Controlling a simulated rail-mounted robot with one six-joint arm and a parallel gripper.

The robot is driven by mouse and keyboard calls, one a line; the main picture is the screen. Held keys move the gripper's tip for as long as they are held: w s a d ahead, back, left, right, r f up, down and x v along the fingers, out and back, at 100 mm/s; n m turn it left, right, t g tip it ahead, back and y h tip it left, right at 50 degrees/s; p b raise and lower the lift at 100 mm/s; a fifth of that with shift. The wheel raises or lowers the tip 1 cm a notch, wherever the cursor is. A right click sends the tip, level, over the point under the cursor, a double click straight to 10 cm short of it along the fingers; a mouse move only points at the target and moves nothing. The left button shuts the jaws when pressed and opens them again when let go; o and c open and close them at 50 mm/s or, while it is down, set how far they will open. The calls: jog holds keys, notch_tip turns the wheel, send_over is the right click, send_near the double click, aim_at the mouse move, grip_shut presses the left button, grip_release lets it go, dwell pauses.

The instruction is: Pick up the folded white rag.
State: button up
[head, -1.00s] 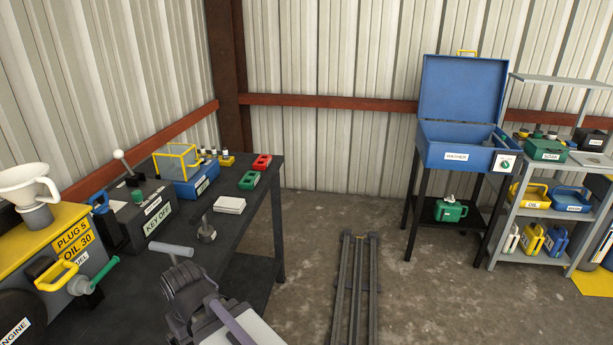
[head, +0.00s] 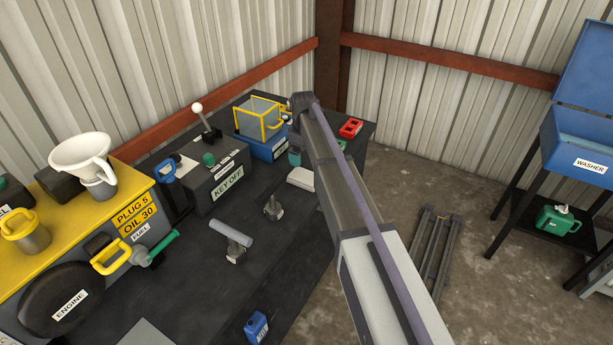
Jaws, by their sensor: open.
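The folded white rag (head: 301,178) lies flat on the dark workbench (head: 200,262). Its right side is partly hidden by my arm.
A grey KEY OFF box (head: 226,180) and a blue box with a yellow-framed clear case (head: 262,120) stand behind. A red block (head: 350,128) lies beyond my arm.

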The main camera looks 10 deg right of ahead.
aim_at(304, 175)
notch_tip(304, 175, down, 11)
jog(key=b, duration=1)
jog(key=shift+s, duration=0.1)
jog(key=shift+d+r, duration=0.1)
jog(key=shift+r, duration=0.15)
jog(key=shift+c, duration=0.2)
jog(key=c, duration=0.9)
jog(key=shift+c, duration=0.2)
notch_tip(304, 175, up, 10)
jog(key=p, duration=1)
jog(key=shift+r, duration=0.15)
jog(key=shift+f, duration=0.2)
